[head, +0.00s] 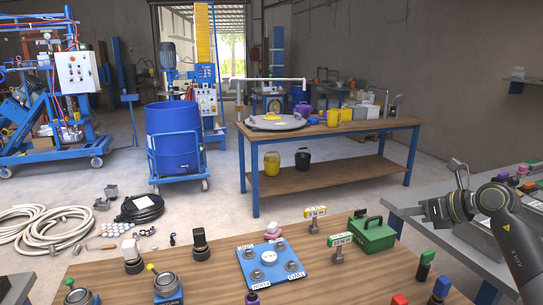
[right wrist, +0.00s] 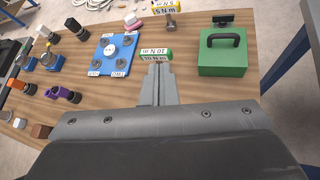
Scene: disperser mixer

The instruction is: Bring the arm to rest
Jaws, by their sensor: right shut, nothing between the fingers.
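No contact shows. My right arm (head: 515,245) comes in from the right edge. My left gripper is not in view.
A green case (head: 374,236) and a blue plate (head: 272,262) with several fittings lie on the bench. A grey table (head: 425,197) is under the right arm.

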